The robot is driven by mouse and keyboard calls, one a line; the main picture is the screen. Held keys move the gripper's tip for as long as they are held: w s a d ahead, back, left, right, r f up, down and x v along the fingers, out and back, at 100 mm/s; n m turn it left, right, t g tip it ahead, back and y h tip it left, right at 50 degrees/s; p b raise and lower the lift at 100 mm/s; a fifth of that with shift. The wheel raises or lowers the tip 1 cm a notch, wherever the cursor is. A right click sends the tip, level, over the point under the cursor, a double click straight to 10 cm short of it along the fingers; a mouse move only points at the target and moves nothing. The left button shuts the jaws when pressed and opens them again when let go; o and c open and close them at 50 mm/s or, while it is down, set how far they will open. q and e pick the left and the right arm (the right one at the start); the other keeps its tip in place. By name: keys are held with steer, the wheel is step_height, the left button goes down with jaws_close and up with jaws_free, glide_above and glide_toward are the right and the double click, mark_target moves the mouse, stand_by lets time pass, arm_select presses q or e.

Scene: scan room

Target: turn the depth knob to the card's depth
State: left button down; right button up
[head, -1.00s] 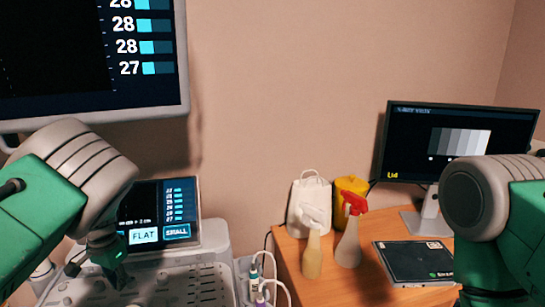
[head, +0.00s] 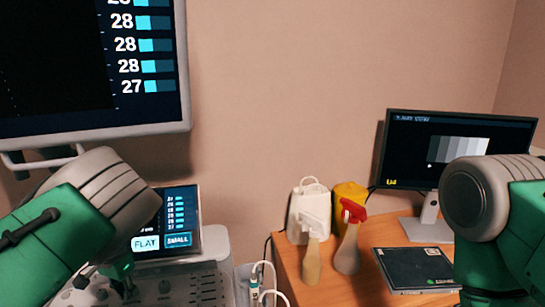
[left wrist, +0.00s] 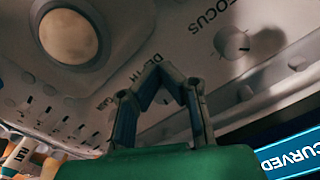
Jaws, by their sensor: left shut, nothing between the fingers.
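The grey scanner console (head: 210,285) stands at the lower left of the head view, with small knobs on its panel. My left gripper (head: 124,288) is low over this panel, partly cut off by the frame. In the left wrist view my left gripper (left wrist: 163,72) is shut with its fingertips together and nothing between them. The focus knob (left wrist: 231,43) is to the right, beside the FOCUS label. I cannot make out the depth card.
A small touch screen (head: 178,212) with FLAT and SMALL buttons stands behind the panel. A large monitor (head: 60,90) hangs above it. A trackball (left wrist: 68,37) is left of the fingers. A wooden desk (head: 300,285) holds spray bottles and another monitor. My right forearm fills the right edge.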

arm_select(q)
steer(key=shift+d+r, duration=0.15)
steer(key=shift+d, duration=0.35)
steer(key=shift+d+r, duration=0.1)
steer(key=shift+d, duration=0.15)
arm_select(e)
steer(key=shift+d+r, duration=0.25)
steer(key=shift+d, duration=0.25)
arm_select(q)
steer(key=shift+a+p, duration=0.3)
steer(key=shift+a, duration=0.05)
arm_select(e)
steer(key=shift+a+r, duration=0.15)
steer(key=shift+a, duration=0.2)
arm_select(q)
steer(key=shift+s+d+p, duration=0.2)
steer(key=shift+s+p, duration=0.15)
steer(key=shift+p, duration=0.1)
steer(key=shift+d+r+p, duration=0.1)
steer(key=shift+r+p, duration=0.25)
steer(key=shift+r, duration=0.05)
steer(key=r+p, duration=0.4)
steer(key=r, duration=0.1)
steer(key=shift+s+a, duration=0.15)
steer(key=shift+a, duration=0.1)
arm_select(e)
step_height(320, 180, up, 6)
steer(key=shift+d+f, duration=0.15)
steer(key=shift+f, duration=0.05)
